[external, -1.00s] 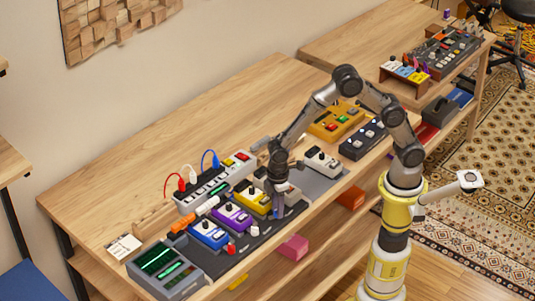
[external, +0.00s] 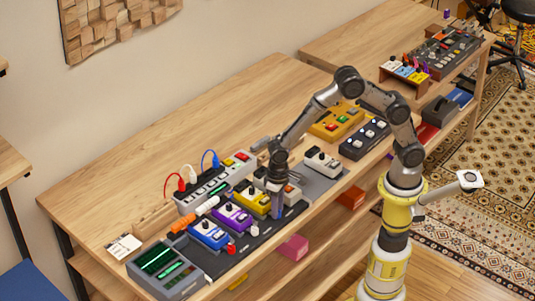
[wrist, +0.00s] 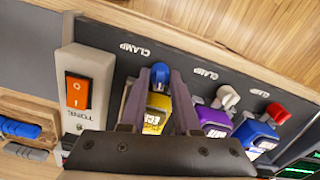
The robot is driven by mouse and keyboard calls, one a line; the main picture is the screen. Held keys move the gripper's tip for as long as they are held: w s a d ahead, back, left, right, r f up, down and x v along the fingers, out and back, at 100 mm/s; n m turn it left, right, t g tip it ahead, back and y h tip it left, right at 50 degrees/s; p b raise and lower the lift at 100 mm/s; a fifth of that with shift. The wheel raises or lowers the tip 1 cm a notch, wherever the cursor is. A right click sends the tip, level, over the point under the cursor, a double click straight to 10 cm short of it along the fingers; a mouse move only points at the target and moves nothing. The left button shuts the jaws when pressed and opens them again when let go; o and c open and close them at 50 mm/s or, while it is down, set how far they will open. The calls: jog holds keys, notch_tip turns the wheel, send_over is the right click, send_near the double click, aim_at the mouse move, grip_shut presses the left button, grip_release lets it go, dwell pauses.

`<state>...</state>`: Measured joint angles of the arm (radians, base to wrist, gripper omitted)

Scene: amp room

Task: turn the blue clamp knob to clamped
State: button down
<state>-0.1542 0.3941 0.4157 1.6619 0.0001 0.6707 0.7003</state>
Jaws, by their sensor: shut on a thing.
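The blue clamp knob (wrist: 160,74) shows in the wrist view at the front edge of the dark board, before the yellow pedal (wrist: 156,112) and close to a "CLAMP" label. My gripper (wrist: 160,80) points down with one finger on each side of the knob and is shut on it. In the external view my gripper (external: 277,215) is at the board's front edge, by the yellow pedal (external: 252,200), and hides the knob. The knob's exact turn angle is hard to tell.
A white knob (wrist: 227,97) and a red knob (wrist: 278,112) stand along the same board edge. A purple pedal (external: 232,216) and a blue pedal (external: 209,235) are to the left. A grey box with an orange switch (wrist: 78,92) sits close beside my gripper.

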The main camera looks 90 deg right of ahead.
jog(key=shift+r+m, duration=0.15)
jog(key=shift+m, duration=1.15)
jog(key=shift+w, duration=0.1)
jog(key=c, duration=0.9)
grip_release()
notch_tip(320, 180, up, 14)
jog(key=shift+f, duration=0.1)
